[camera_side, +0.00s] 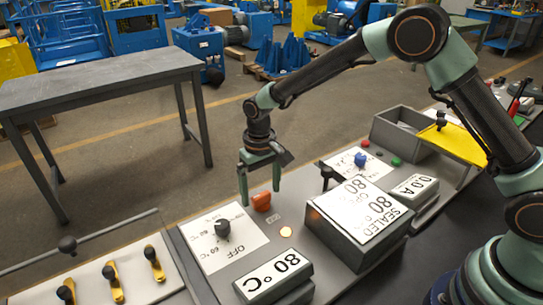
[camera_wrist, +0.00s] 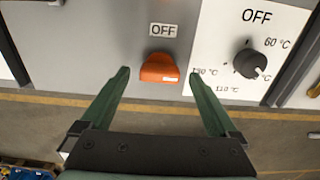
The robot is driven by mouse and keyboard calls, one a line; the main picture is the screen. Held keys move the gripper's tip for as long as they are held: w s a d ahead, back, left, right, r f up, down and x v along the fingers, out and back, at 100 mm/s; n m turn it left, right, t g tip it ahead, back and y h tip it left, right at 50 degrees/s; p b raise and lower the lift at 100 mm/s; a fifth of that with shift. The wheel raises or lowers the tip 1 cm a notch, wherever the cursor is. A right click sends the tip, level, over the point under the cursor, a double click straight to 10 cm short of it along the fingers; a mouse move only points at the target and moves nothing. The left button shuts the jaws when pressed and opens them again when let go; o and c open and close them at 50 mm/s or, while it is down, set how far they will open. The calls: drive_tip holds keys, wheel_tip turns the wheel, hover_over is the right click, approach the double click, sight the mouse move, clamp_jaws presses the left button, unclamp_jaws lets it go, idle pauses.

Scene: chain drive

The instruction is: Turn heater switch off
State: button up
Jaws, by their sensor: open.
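The orange switch (camera_side: 262,201) sits on the grey panel beside a white temperature dial plate. In the wrist view the switch (camera_wrist: 159,68) has a small label reading OFF (camera_wrist: 163,30) beside it. My gripper (camera_side: 259,194) is open and empty, pointing down at the switch. In the wrist view my gripper's fingertips (camera_wrist: 159,76) lie on either side of the switch, with clear gaps. I cannot tell whether they touch the panel. A black knob (camera_side: 222,229) stands on the dial plate; it also shows in the wrist view (camera_wrist: 248,63).
An orange lamp (camera_side: 286,231) glows near the switch. A display reading 80 °C (camera_side: 273,277) stands at the panel's front. A large sloped box (camera_side: 355,222) and a black lever (camera_side: 327,176) stand to the right. Yellow-handled levers (camera_side: 113,280) lie at lower left.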

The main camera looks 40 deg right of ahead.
drive_tip(key=shift+f, duration=0.2)
drive_tip(key=shift+c, duration=0.3)
drive_tip(key=c, duration=1.3)
